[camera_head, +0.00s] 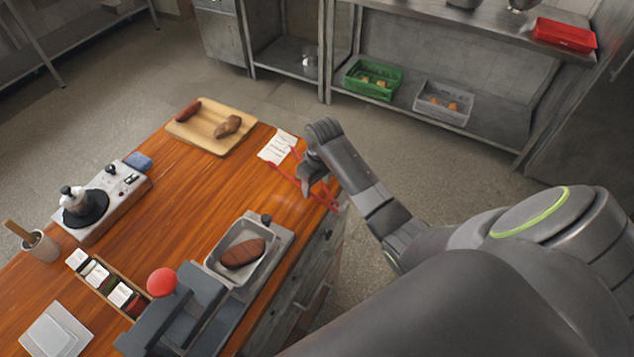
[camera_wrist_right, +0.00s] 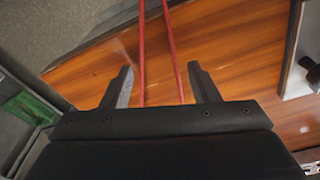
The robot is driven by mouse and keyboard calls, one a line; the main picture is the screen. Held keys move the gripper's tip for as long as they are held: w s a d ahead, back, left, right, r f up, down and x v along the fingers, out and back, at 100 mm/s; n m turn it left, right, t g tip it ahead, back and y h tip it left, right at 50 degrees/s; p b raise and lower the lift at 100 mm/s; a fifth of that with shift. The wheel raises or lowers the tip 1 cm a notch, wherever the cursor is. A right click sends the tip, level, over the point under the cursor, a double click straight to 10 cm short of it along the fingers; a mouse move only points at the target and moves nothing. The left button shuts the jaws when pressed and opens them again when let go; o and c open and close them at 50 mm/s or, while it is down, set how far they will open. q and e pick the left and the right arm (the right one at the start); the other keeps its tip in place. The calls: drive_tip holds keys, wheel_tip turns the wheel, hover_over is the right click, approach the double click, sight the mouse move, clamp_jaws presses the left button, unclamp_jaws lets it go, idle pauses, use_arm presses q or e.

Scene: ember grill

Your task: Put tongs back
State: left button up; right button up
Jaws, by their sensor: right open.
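The red tongs (camera_head: 284,170) lie near the right edge of the wooden counter, partly hidden by my right gripper (camera_head: 308,182). In the right wrist view, the two red arms of the tongs (camera_wrist_right: 142,52) run between the spread fingers of my right gripper (camera_wrist_right: 161,80). The gripper is open, with a visible gap between each finger and the tongs. My left gripper is not in view.
A paper note (camera_head: 277,147) and a cutting board (camera_head: 190,133) with brown food lie beyond the tongs. A metal tray (camera_head: 213,263) with a brown piece and a dark press with a red knob (camera_head: 162,282) stand nearer. Left of them is a burner unit (camera_head: 120,195).

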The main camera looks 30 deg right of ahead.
wheel_tip(320, 180, up, 12)
drive_tip(key=s+p, duration=0.1)
drive_tip(key=p, duration=0.1)
drive_tip(key=shift+s, duration=0.25)
drive_tip(key=shift+d, duration=0.1)
idle(0.4)
